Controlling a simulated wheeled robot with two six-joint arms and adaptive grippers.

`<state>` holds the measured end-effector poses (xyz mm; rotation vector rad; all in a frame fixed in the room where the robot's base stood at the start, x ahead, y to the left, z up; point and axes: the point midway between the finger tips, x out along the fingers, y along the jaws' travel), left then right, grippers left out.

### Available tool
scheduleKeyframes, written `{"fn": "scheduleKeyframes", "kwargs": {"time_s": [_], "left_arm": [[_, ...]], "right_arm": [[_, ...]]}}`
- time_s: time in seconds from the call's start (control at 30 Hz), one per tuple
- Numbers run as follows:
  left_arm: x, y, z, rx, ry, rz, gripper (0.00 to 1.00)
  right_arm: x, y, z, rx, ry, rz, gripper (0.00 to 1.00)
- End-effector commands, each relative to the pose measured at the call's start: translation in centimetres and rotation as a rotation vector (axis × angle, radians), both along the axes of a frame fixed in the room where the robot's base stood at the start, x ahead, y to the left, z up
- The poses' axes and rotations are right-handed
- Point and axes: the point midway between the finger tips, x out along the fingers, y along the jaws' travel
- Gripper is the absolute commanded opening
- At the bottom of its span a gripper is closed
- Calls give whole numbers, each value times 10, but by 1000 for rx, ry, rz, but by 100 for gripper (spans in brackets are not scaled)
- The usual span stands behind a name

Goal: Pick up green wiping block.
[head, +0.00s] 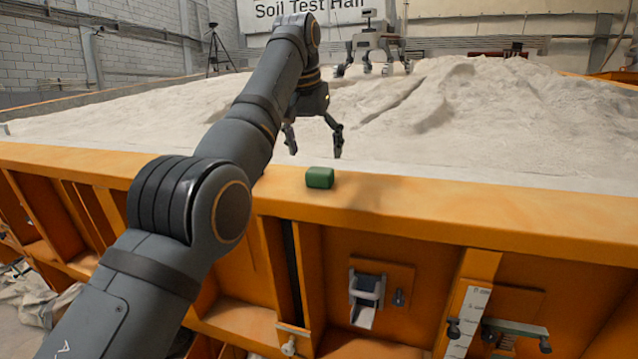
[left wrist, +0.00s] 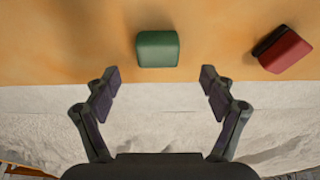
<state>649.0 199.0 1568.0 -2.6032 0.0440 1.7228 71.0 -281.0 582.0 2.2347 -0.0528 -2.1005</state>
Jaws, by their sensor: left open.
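My left gripper (head: 315,150) is open and empty, above and a little behind the block, over the sand side of the rim. Its two spread fingers also show in the left wrist view (left wrist: 160,83). They are apart from the block. My right gripper is not in view.
The orange rim (head: 450,208) runs across the view, with pale sand (head: 480,120) behind it. A red and black block (left wrist: 283,50) lies on the rim in the left wrist view. A legged robot (head: 374,45) stands on the sand at the back. A latch (head: 366,290) is on the front wall.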

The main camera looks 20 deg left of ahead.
Motion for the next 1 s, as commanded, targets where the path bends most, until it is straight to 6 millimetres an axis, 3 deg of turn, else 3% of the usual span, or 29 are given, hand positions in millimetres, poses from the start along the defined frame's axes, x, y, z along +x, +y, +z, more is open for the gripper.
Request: {"fn": "scheduleKeyframes", "kwargs": {"time_s": [0.1,0.23,0.37,0.53,0.63,0.73,1.0], "left_arm": [[3,0,-8,0,0,0,83],[4,-1,-15,0,1,0,83],[9,-4,-37,0,1,0,83],[18,-5,-57,0,-1,1,83],[19,-5,-58,0,-1,1,83],[18,-5,-57,0,-1,0,83],[18,-5,-57,0,0,0,48]], "right_arm": [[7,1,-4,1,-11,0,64],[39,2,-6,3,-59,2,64],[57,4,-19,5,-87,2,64],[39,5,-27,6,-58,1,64],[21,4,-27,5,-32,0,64],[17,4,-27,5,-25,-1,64],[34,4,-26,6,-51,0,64]]}}
